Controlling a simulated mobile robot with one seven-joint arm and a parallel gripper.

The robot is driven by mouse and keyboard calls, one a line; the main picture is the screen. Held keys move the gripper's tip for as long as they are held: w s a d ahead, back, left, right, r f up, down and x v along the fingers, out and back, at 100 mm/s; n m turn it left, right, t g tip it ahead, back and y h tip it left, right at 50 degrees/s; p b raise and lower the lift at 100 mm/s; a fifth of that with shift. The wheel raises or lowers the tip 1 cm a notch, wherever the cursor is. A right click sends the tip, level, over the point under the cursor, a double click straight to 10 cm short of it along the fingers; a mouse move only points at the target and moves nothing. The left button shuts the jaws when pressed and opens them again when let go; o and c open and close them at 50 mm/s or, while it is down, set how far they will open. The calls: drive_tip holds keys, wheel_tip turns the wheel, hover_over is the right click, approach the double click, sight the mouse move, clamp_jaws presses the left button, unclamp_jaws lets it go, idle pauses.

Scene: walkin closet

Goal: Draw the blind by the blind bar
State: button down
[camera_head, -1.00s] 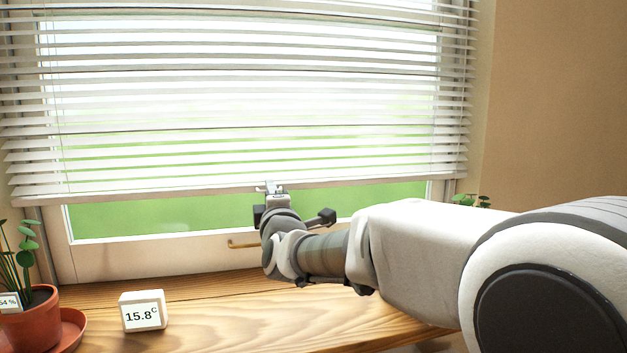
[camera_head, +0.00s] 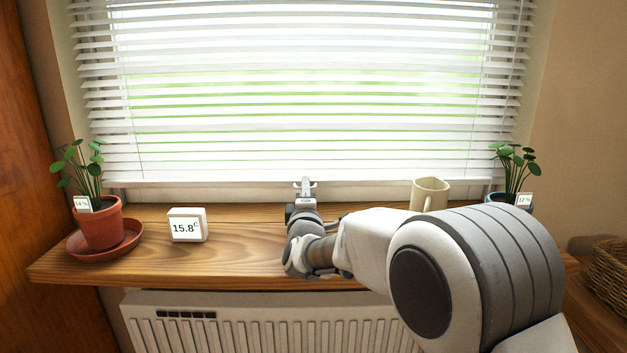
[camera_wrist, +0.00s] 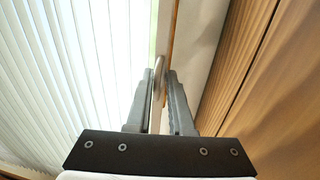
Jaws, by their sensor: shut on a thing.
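The white blind (camera_head: 300,110) hangs over the window with its slats spread. Its blind bar (camera_head: 220,184) is the pale rail along the bottom edge, just above the back of the sill. My gripper (camera_head: 304,186) is at the middle of this bar and shut on it. In the wrist view, my gripper's two dark fingers (camera_wrist: 160,82) close around a narrow pale piece at the bar. The slats (camera_wrist: 75,60) fill the left of that view. The fingers partly hide the held piece.
The wooden sill (camera_head: 245,250) lies just below my gripper. A potted plant (camera_head: 100,225) and a thermometer display (camera_head: 187,226) stand left. A beige mug (camera_head: 430,193) and another plant (camera_head: 513,172) stand right. A radiator (camera_head: 250,325) is below the sill.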

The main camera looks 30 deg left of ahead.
drive_tip(key=shift+f, duration=0.9)
drive_tip(key=c, duration=1)
unclamp_jaws()
drive_tip(key=shift+p+v, duration=0.65)
drive_tip(key=shift+v, duration=3.15)
drive_tip(key=shift+o, duration=0.2)
